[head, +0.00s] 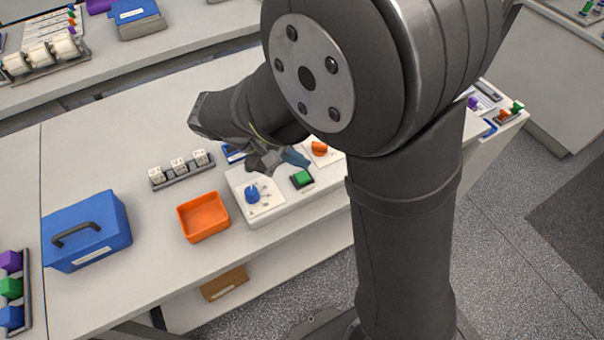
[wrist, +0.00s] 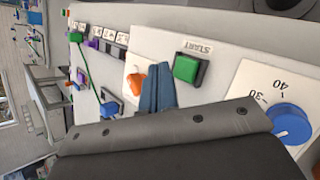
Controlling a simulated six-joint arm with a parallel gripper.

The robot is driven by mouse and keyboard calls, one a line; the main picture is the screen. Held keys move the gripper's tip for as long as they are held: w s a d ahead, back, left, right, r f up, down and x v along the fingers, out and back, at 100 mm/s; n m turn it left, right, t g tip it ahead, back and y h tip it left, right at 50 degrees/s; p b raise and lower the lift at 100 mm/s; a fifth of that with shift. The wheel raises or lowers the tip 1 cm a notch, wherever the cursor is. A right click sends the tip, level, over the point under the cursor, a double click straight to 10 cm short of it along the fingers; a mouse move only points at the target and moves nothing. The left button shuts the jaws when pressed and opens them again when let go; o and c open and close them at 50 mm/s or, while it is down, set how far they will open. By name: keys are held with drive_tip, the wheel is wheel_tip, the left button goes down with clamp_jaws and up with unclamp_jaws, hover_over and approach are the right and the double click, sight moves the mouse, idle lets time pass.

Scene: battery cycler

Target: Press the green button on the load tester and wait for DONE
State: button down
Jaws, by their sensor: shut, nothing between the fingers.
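The load tester (head: 275,207) is a white console on the bench, partly hidden by my arm in the head view. Its square green button (head: 302,179) sits in a dark frame; in the wrist view the green button (wrist: 187,68) has a START label beside it. A blue knob (head: 252,195) and an orange knob (head: 319,148) flank it. My gripper (head: 295,157) is shut and empty, just behind the button in the head view. In the wrist view its blue fingers (wrist: 155,92) lie between the button and the orange knob, apart from the button. I see no DONE text.
An orange tray (head: 203,216) and a blue case (head: 87,232) stand left of the tester. A rack of white blocks (head: 181,169) lies behind the tray.

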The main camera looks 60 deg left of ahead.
sight(299, 173)
idle(0.4)
drive_tip(key=shift+f, duration=0.45)
drive_tip(key=shift+f, duration=0.7)
idle(1.1)
drive_tip(key=shift+r, duration=1.15)
drive_tip(key=shift+r, duration=0.1)
drive_tip(key=shift+r, duration=2.4)
drive_tip(key=shift+f, duration=0.1)
